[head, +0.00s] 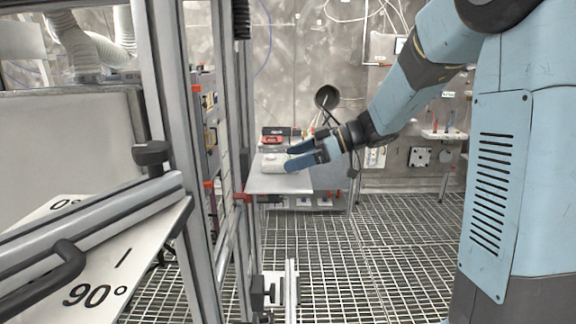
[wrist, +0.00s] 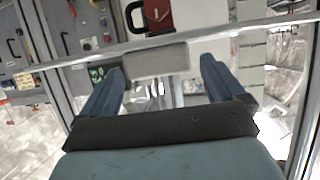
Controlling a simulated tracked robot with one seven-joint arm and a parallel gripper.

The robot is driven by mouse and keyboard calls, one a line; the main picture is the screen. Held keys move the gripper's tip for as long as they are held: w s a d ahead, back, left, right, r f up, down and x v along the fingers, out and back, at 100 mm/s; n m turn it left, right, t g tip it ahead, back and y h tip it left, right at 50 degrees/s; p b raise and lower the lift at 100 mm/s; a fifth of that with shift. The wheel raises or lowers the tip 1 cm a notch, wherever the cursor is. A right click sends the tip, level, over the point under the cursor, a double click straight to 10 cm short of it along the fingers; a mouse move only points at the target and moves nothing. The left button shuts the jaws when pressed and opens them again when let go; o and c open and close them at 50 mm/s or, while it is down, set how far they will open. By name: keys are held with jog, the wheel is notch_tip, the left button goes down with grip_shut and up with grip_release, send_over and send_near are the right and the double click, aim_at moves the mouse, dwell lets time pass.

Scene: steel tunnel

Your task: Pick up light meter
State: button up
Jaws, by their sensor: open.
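A small pale box-shaped object (head: 272,163), likely the light meter, sits on a light grey shelf plate (head: 280,184). In the wrist view, a pale grey block (wrist: 156,61), which looks like the same object, shows between and just beyond the fingertips. My gripper (head: 291,157) reaches in from the right with its blue fingers at the object. In the wrist view my gripper (wrist: 162,66) has its fingers spread wide, one on each side of the block, with nothing clamped. I cannot tell whether a finger touches it. The object's right part is hidden by the fingers in the head view.
A red and black device (head: 273,136) stands behind the object; it also shows at the top of the wrist view (wrist: 157,14). A metal frame post (head: 172,110) stands left of the shelf. The grating floor (head: 370,250) in front is mostly clear.

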aim_at(282, 159)
jog(key=x, duration=0.3)
jog(key=shift+a+r, duration=0.3)
jog(key=shift+a, duration=0.05)
jog(key=shift+w+a+f, duration=0.1)
jog(key=shift+a+f, duration=0.15)
jog(key=shift+a, duration=0.2)
jog(key=c, duration=1.1)
